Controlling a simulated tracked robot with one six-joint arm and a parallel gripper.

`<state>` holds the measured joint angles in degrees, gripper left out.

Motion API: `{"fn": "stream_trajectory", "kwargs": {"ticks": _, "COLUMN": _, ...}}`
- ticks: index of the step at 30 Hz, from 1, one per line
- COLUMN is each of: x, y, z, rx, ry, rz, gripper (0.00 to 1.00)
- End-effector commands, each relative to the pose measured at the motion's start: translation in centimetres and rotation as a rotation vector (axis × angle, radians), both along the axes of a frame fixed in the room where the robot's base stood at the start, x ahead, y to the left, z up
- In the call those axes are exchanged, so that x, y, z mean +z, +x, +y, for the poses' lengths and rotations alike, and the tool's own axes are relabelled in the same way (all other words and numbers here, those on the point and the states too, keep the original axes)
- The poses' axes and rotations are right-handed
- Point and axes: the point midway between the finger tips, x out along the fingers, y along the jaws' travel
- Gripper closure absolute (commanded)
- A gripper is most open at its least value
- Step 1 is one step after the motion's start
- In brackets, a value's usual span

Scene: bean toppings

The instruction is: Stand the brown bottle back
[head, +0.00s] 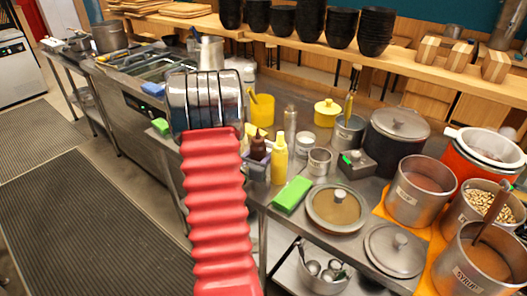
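The brown bottle (258,147) stands close beside the right side of my red arm, in or just behind a small grey holder (257,170). Its nozzle points up and its lower part is hidden. A yellow bottle (279,160) stands upright just to its right. My gripper (205,101) is the dark, shiny metal part at the top of the red arm, left of and above the brown bottle in the picture. Its fingertips cannot be made out, so I cannot tell whether it is open or holds anything.
A green block (293,194) and a lidded pot (336,208) lie in front on the steel counter. A yellow container (262,110), small metal cups (319,161) and a large lidded pot (398,135) crowd the counter. Black bowl stacks (341,27) line the shelf. Open floor is at left.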

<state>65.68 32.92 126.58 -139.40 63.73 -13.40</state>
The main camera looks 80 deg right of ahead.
Motion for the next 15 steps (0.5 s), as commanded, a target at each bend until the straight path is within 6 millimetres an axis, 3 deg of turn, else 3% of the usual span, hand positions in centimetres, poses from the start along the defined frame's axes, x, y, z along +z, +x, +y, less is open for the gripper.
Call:
{"fn": "stream_trajectory", "kwargs": {"ticks": 8, "x": -0.1, "y": 0.0, "z": -0.03, "rx": 0.0, "ry": -0.001, "rz": 0.0, "gripper": 0.65}}
{"fn": "stream_trajectory", "kwargs": {"ticks": 9, "x": -0.15, "y": 0.0, "z": -0.01, "rx": 0.0, "ry": 0.0, "rz": 0.0, "gripper": 0.54}}
{"fn": "stream_trajectory", "kwargs": {"ticks": 12, "x": -0.14, "y": -0.01, "z": 0.0, "rx": 0.0, "ry": 0.0, "rz": 0.0, "gripper": 0.48}}
{"fn": "stream_trajectory", "kwargs": {"ticks": 15, "x": -0.14, "y": -0.02, "z": 0.0, "rx": 0.0, "ry": 0.0, "rz": 0.0, "gripper": 0.48}}
